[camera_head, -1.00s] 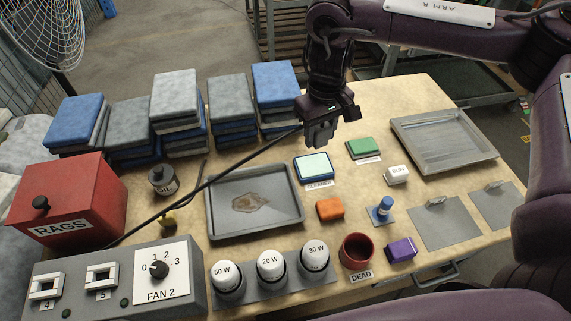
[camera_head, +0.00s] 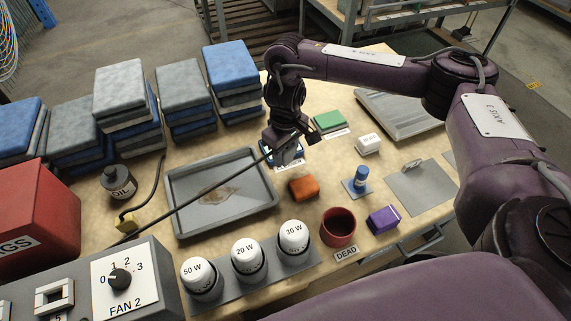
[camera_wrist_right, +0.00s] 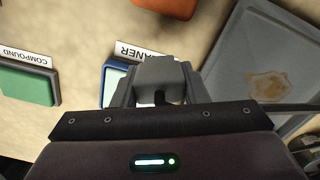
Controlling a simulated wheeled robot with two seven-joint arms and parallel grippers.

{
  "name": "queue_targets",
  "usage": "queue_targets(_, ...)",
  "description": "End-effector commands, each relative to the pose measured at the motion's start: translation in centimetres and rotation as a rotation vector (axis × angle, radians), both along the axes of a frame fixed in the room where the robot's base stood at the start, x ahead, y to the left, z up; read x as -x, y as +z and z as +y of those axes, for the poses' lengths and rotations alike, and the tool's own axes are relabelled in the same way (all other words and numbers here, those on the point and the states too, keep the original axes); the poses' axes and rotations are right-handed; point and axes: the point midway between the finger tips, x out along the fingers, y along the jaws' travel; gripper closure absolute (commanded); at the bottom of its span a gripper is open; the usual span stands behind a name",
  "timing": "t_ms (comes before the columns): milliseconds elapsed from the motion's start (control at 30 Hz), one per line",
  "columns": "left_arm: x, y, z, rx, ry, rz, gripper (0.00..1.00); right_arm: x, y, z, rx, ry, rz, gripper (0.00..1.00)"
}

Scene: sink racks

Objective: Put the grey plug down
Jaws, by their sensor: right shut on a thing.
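My right gripper (camera_head: 285,152) is shut on the grey plug (camera_wrist_right: 160,75), which sits between its two fingers in the right wrist view. In the head view the gripper is over the pale-topped blue CLEANER pad (camera_head: 268,148) and hides most of it. A strip of this pad (camera_wrist_right: 115,80) shows beside the gripper in the wrist view. The plug's dark cable (camera_head: 200,193) runs from the gripper down-left across the metal tray (camera_head: 222,151). I cannot tell whether the plug touches anything below. My left gripper is not in view.
An orange block (camera_head: 303,189), a green COMPOUND pad (camera_head: 329,121), a white block (camera_head: 368,144) and a dark red DEAD cup (camera_head: 339,228) stand nearby. Stacked cloths (camera_head: 187,88) line the back. Bare wood shows between the small items.

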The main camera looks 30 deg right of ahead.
Motion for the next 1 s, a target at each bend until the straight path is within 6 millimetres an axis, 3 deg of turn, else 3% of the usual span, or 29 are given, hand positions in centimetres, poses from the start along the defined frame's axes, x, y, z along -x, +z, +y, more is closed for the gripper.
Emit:
queue_targets(300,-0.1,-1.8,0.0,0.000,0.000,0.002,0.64,0.1,-3.9,0.1,-0.002,-0.001,0.002,0.87)
queue_targets(700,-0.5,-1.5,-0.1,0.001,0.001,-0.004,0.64,0.0,-4.2,0.0,0.000,-0.001,0.001,0.87)
queue_targets(733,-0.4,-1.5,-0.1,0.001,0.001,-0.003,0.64,0.0,-4.1,0.0,0.001,-0.001,0.001,0.56)
queue_targets(867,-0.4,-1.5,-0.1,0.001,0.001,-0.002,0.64,0.0,-4.1,0.0,0.001,-0.001,0.000,0.39)
queue_targets(1000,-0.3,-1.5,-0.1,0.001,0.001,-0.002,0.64,0.0,-4.1,0.0,0.001,-0.001,0.000,0.39)
